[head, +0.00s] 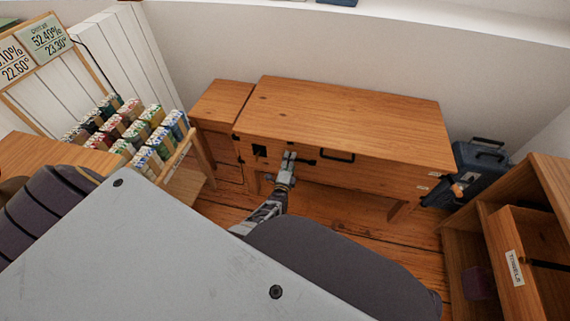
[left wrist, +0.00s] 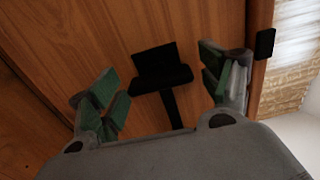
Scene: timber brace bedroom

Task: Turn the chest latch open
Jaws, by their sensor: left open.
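The wooden chest (head: 345,115) stands against the wall with its lid down. On its front, a dark latch (head: 306,162) shows partly behind my left gripper (head: 289,157). In the left wrist view the latch (left wrist: 161,68) is a black block with a narrow black bar running down from it toward the gripper's palm. My left gripper (left wrist: 160,88) is open, its green-padded fingers apart on either side of the latch. I see no clear contact between the pads and the latch. My right gripper is not in view.
A black handle (head: 338,156) and a dark square plate (head: 259,150) are on the chest front. A rack of colourful items (head: 140,133) stands left. A blue-grey case (head: 481,168) and wooden shelf unit (head: 520,235) stand right. Wooden floor (head: 340,212) is open before the chest.

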